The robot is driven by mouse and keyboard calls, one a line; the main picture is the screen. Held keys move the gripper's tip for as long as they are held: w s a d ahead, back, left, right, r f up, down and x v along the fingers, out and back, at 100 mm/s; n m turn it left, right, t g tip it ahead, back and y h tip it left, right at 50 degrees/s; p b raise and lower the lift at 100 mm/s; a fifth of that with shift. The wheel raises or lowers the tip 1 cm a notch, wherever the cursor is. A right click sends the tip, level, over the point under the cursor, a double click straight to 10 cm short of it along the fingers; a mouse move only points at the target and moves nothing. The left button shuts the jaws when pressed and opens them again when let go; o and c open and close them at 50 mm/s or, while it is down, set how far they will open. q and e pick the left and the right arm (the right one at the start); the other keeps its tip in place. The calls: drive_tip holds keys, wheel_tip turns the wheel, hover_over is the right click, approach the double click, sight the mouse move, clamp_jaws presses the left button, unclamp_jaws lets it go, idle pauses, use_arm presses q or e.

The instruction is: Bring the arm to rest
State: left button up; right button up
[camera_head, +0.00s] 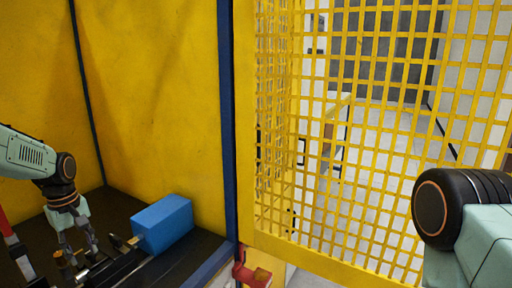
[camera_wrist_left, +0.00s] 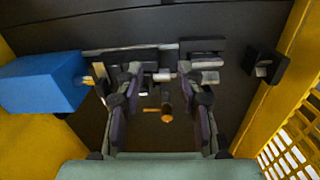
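My left gripper (camera_head: 78,250) comes in from the left in the head view and points down over the dark work surface. In the left wrist view its two fingers (camera_wrist_left: 163,82) stand apart with a clear gap. A small copper-coloured cylinder, seemingly the copper tube (camera_wrist_left: 166,112), shows between the fingers in that view. I cannot tell whether a finger touches it. A copper-coloured end (camera_head: 61,259) also shows beside the gripper in the head view. My right gripper is out of view; only part of my right arm (camera_head: 485,240) shows at the lower right.
A blue block (camera_head: 162,226) stands on the dark surface (camera_head: 120,212), right of the left gripper. Dark fixture parts (camera_wrist_left: 202,62) lie near the fingers. Yellow walls (camera_head: 150,90) close in the back and left. A yellow mesh panel (camera_head: 350,150) stands at the right.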

use_arm(q)
drive_tip(key=s+d+f+m, duration=0.3)
drive_tip(key=s+d+f, duration=0.3)
drive_tip(key=d+f, duration=0.25)
drive_tip(key=s+d+f+m, duration=0.3)
drive_tip(key=s+d+f, duration=0.3)
drive_tip(key=d+f, duration=0.25)
drive_tip(key=s+d+f+m, duration=0.2)
drive_tip(key=s+d+m, duration=0.1)
drive_tip(key=s, duration=1)
drive_tip(key=s+d+f+m, duration=0.2)
drive_tip(key=s+d, duration=0.1)
drive_tip(key=s, duration=1)
wheel_tip(320, 180, down, 25)
drive_tip(key=w+b, duration=0.1)
drive_tip(key=b, duration=2.4)
drive_tip(key=shift+a, duration=0.15)
use_arm(e)
wheel_tip(320, 180, down, 25)
drive_tip(key=shift+w+d+f, duration=0.15)
drive_tip(key=shift+w+f, duration=0.05)
use_arm(q)
drive_tip(key=shift+r, duration=0.15)
